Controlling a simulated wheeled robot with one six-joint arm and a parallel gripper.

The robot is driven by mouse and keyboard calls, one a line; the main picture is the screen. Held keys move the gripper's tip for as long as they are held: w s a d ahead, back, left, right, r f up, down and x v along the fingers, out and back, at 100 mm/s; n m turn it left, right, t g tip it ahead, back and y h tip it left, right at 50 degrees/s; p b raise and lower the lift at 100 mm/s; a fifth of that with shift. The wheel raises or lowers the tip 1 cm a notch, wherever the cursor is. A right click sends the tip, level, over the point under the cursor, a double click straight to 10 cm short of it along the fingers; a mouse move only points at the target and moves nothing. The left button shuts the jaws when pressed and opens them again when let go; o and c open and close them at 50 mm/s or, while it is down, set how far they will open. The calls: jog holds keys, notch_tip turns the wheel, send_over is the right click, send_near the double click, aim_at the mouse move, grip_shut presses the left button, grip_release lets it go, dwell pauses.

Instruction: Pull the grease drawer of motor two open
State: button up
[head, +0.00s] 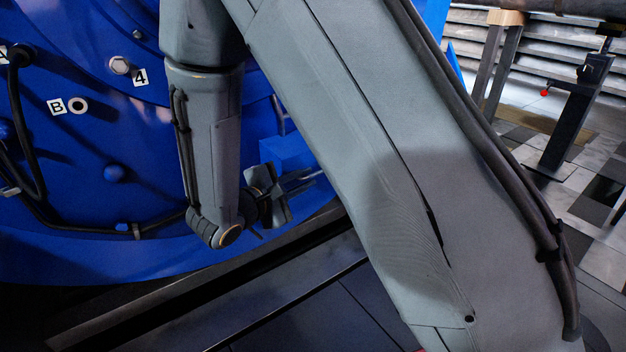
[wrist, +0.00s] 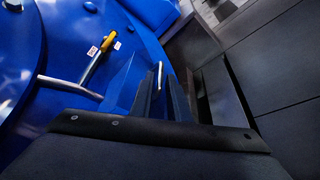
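The big blue motor (head: 95,200) fills the left of the head view. A small blue box (head: 283,152) projects low on its right side, just behind my gripper (head: 282,192), which may be the grease drawer. In the wrist view a blue box face (wrist: 122,84) is just left of my gripper (wrist: 163,92). A thin pale metal bar (wrist: 160,74) stands between the two dark fingers, with a gap showing around it. The fingers look open. Whether they touch the bar cannot be told. My forearm hides part of the motor in the head view.
A yellow-gripped lever (wrist: 108,41) and a grey rod (wrist: 70,87) stick out of the motor left of my gripper. A dark plinth edge (head: 200,285) runs below the motor. A black stand (head: 578,115) is on the tiled floor at right.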

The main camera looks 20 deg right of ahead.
aim_at(310, 176)
jog(key=shift+b+x, duration=0.8)
jog(key=shift+x, duration=1.4)
grip_shut()
